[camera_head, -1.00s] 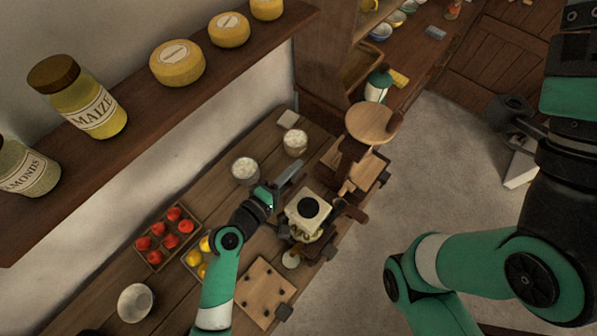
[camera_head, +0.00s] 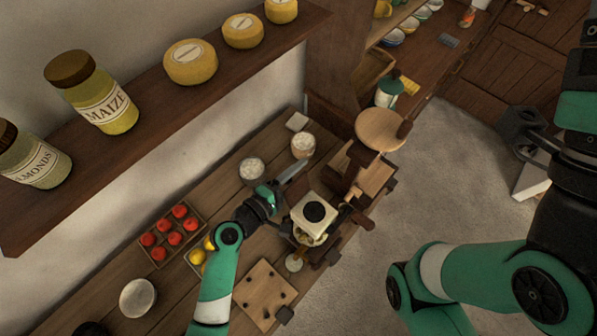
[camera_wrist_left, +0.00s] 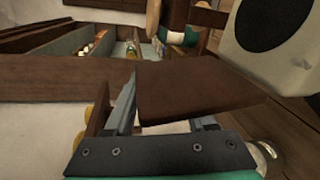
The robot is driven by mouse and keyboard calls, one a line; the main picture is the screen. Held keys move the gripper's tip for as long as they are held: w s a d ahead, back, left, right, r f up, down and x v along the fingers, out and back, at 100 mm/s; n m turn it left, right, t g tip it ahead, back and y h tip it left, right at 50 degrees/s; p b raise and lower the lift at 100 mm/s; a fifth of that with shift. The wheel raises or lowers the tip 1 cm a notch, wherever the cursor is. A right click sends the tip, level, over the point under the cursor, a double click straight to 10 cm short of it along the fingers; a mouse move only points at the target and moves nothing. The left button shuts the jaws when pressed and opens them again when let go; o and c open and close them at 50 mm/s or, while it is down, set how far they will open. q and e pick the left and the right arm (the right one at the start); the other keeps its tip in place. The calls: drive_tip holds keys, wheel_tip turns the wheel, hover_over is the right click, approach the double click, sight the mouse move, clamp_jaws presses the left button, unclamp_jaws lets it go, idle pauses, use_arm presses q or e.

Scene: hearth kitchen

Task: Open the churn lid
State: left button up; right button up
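My left gripper (camera_head: 292,178) is over the wooden bench, to the left of a cream block with a black disc on top (camera_head: 314,212). In the left wrist view its two fingers (camera_wrist_left: 165,115) stand apart. A dark brown wooden piece (camera_wrist_left: 205,90) overlaps the fingers there; I cannot tell whether they touch it. The cream block is close at the right of that view (camera_wrist_left: 270,42). A round pale wooden disc with a dark knob (camera_head: 380,130) is beyond the gripper, at the bench's far end. I cannot tell which part is the churn lid.
Two white-filled jars (camera_head: 252,171) (camera_head: 302,145) stand behind the gripper. A crate of red fruit (camera_head: 171,233), yellow fruit (camera_head: 197,257), a white bowl (camera_head: 137,298) and a wooden board (camera_head: 265,294) occupy the near bench. A wall shelf (camera_head: 150,128) overhangs the left. Floor lies to the right.

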sight(288, 183)
idle(0.3)
use_arm(q)
drive_tip(key=p+v, duration=0.1)
drive_tip(key=v, duration=0.8)
drive_tip(key=p+v, duration=0.1)
drive_tip(key=v, duration=0.1)
drive_tip(key=shift+s+a, duration=0.2)
drive_tip(key=shift+s, duration=0.1)
